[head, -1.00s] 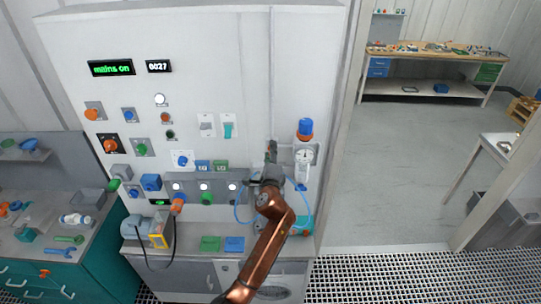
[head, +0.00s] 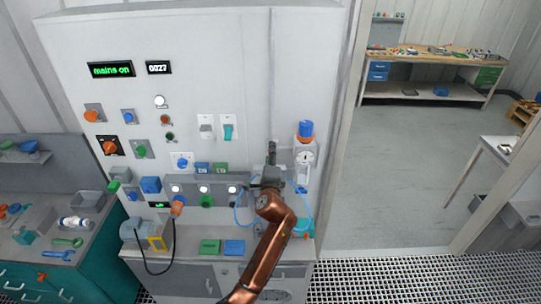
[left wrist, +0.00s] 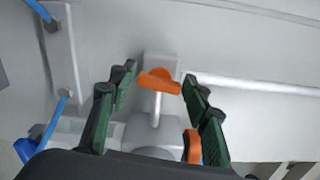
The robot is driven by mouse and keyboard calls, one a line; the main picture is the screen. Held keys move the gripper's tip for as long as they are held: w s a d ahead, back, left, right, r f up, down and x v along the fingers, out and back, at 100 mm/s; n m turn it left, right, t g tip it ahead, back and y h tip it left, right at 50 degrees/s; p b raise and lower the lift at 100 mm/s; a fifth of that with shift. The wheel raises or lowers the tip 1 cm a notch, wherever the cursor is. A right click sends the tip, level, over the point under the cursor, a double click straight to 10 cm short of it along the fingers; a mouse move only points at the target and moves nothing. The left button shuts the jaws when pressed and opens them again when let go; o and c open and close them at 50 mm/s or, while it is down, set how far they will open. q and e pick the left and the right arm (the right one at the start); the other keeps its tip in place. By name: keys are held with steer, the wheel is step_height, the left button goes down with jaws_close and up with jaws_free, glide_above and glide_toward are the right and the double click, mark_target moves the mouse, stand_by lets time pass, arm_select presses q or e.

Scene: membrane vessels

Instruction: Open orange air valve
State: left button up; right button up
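The orange air valve handle (left wrist: 158,82) shows in the left wrist view as a short bar on a thin light stem, in front of a pale block on the wall. My left gripper (left wrist: 159,76) is open, with its green-padded fingers on either side of the handle and a visible gap on both sides. In the head view my left gripper (head: 272,158) is in front of the panel, left of the white gauge (head: 304,157), and the handle is hidden or too small to tell there. My right gripper is not in view.
A filter with a blue cap (head: 306,129) stands just right of the gripper. Blue tubing (head: 309,213) loops beside it. A second orange knob (left wrist: 193,147) is close to the lower right of the fingers. Panel knobs and switches lie to the left.

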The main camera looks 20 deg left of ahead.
arm_select(q)
steer(key=shift+o, duration=1.1)
steer(key=v, duration=1.2)
